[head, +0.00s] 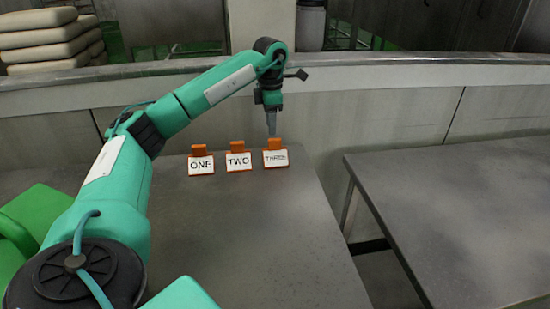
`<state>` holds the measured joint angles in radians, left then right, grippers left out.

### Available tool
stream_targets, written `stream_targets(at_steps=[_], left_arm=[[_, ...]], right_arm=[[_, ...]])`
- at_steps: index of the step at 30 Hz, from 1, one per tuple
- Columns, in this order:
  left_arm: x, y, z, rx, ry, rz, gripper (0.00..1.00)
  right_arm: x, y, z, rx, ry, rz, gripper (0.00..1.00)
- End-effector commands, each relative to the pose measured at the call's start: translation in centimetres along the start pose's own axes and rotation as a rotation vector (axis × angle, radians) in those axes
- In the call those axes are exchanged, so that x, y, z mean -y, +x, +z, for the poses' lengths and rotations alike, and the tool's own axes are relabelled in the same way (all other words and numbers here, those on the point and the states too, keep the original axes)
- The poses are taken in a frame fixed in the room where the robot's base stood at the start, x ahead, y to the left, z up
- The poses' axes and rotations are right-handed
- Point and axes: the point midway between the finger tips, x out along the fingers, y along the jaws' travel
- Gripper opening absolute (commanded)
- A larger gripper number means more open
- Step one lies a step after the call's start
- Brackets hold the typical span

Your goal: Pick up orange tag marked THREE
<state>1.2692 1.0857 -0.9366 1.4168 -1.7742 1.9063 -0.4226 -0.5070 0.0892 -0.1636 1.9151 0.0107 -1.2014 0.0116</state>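The orange tag marked THREE (276,159) stands upright near the far right corner of the left table, its white face turned toward me. It is the rightmost of three tags in a row. The tag marked TWO (238,162) is beside it, and the tag marked ONE (201,165) is at the left. My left gripper (271,132) points down directly over or just behind the top of the THREE tag. Its fingers look narrow from here, and I cannot tell whether they are open or touching the tag. My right gripper is not in view.
The tags stand on a grey metal table (240,235) with clear space in front. A second grey table (470,200) stands at the right across a gap. A low pale wall (390,110) runs behind both. Stacked sacks (45,40) lie beyond the wall at the left.

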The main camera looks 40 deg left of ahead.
Motion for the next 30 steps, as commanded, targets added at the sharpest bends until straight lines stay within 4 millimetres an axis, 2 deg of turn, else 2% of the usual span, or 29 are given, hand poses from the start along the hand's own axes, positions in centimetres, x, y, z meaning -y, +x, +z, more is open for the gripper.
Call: stream_targets(at_steps=[3,8,16,20,26,30], left_arm=[[0.0,1.3,0.0,0.000,0.000,0.000,0.40],[0.1,2.2,0.2,-0.001,0.001,0.000,0.40],[0.7,6.0,0.9,-0.002,-0.001,0.000,0.40],[0.6,6.7,0.9,0.000,-0.001,0.001,0.40],[0.6,6.8,0.9,0.000,0.000,0.001,0.40],[0.6,6.8,0.9,0.000,0.000,0.001,0.14]], right_arm=[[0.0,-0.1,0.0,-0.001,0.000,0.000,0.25],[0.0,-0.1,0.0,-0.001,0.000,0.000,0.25],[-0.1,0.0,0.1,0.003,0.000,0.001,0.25],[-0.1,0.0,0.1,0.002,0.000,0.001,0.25],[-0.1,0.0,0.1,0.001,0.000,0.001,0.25],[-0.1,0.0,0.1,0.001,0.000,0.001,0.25]])
